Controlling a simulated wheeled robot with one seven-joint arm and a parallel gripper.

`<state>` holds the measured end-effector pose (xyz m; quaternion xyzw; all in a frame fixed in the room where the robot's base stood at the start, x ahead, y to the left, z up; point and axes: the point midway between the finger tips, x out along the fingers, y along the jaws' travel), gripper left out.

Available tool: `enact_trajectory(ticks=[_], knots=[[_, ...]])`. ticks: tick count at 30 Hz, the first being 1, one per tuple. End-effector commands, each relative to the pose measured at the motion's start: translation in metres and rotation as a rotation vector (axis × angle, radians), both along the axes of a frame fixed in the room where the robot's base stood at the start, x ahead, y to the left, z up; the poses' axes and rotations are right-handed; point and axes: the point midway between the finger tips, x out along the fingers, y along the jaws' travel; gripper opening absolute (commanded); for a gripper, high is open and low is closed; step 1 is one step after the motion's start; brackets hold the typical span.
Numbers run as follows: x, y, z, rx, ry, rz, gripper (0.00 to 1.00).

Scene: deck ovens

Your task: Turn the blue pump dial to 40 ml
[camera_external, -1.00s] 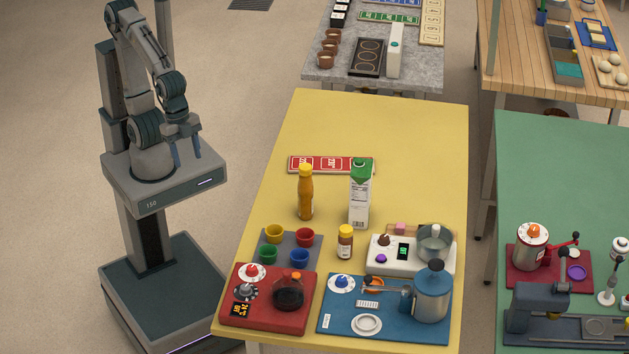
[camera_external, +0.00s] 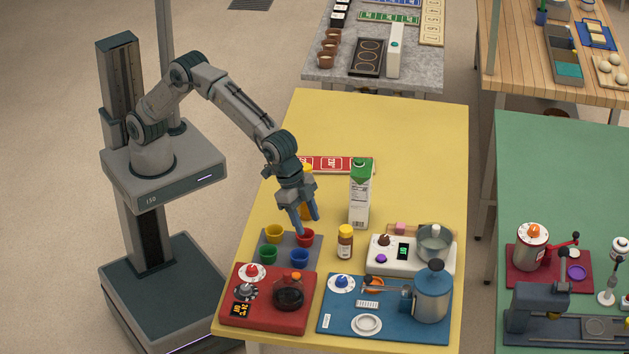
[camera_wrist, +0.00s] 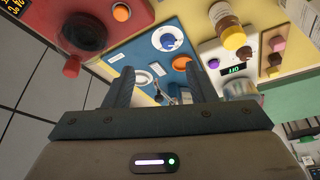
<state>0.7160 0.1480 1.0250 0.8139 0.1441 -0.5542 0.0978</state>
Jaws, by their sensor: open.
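The blue pump dial (camera_external: 341,282) has a blue knob on a white round face, at the upper left of the blue pump board (camera_external: 385,337). It also shows in the wrist view (camera_wrist: 167,41), beyond my fingers. The metal pump canister (camera_external: 431,294) stands upright on the board's right side, with a spout reaching left. A white ring (camera_external: 366,324) lies at the board's front. My gripper (camera_external: 309,228) is open and empty, pointing down above the cups, up and left of the dial and apart from it. In the wrist view the two fingers (camera_wrist: 160,88) are spread. The dial's setting is too small to read.
A red base (camera_external: 265,319) with dials and a dark flask is left of the blue board. Coloured cups (camera_external: 273,233) stand behind it. A brown bottle (camera_external: 345,243), a carton (camera_external: 359,195) and a white scale unit (camera_external: 410,262) stand behind the board.

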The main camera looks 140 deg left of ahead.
Motion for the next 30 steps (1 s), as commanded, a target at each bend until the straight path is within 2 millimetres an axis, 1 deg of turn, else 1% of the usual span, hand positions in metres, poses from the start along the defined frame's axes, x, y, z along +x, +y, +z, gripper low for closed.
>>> enact_trajectory(ticks=[1, 3, 6, 11, 14, 24, 30], knots=[[0.011, 0.008, -0.010, 0.001, -0.002, 0.012, 0.51], [0.022, 0.016, -0.020, 0.004, -0.007, 0.025, 0.51], [0.033, 0.024, -0.029, 0.005, -0.012, 0.038, 0.51], [0.039, 0.028, -0.037, 0.005, -0.015, 0.044, 0.51], [0.042, 0.030, -0.047, 0.005, -0.013, 0.044, 0.51], [0.064, 0.039, -0.104, 0.005, -0.013, 0.043, 0.51], [0.075, 0.043, -0.134, 0.005, -0.013, 0.043, 0.51]])
